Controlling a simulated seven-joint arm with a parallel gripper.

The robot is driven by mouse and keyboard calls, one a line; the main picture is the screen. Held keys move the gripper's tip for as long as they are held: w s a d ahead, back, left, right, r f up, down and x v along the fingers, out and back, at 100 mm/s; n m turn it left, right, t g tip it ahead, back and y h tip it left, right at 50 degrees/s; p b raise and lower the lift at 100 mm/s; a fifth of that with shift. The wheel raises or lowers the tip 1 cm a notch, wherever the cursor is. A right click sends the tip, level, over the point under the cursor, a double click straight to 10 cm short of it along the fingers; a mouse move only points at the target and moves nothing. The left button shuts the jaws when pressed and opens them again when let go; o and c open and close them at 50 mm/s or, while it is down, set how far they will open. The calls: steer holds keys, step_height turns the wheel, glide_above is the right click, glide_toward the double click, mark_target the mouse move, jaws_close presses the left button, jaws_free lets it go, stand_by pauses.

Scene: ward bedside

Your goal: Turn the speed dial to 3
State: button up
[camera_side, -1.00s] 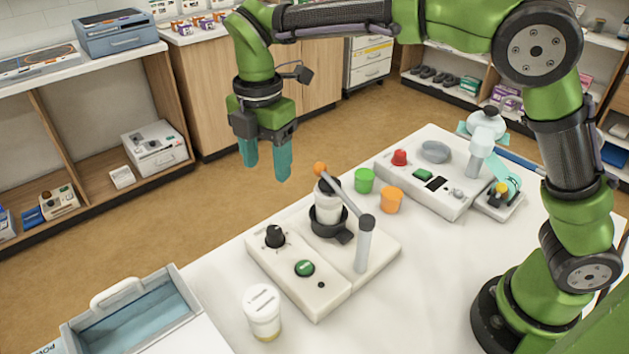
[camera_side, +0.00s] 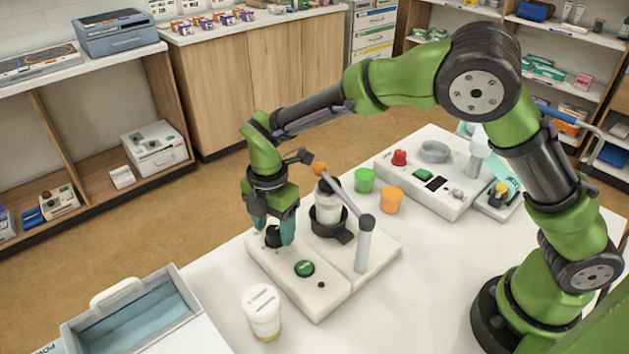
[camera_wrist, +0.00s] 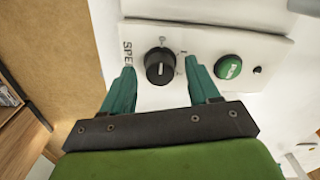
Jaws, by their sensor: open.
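The black speed dial (camera_wrist: 160,66) sits on the white control panel (camera_wrist: 203,35), beside the partly hidden lettering "SPE". In the wrist view a pale pointer line shows on the dial; its setting is too small to read. My gripper (camera_wrist: 162,82) is open, with one teal finger on each side of the dial and a gap visible on both sides. In the side view my gripper (camera_side: 272,237) is low over the dial (camera_side: 272,236), which its fingers partly hide. A green button (camera_wrist: 228,67) is to the right of the dial.
A white lidded jar (camera_side: 262,312) is near the front. Green (camera_side: 364,180) and orange (camera_side: 390,199) cups stand behind.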

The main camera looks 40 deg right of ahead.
steer(key=c, duration=1)
steer(key=shift+c, duration=0.2)
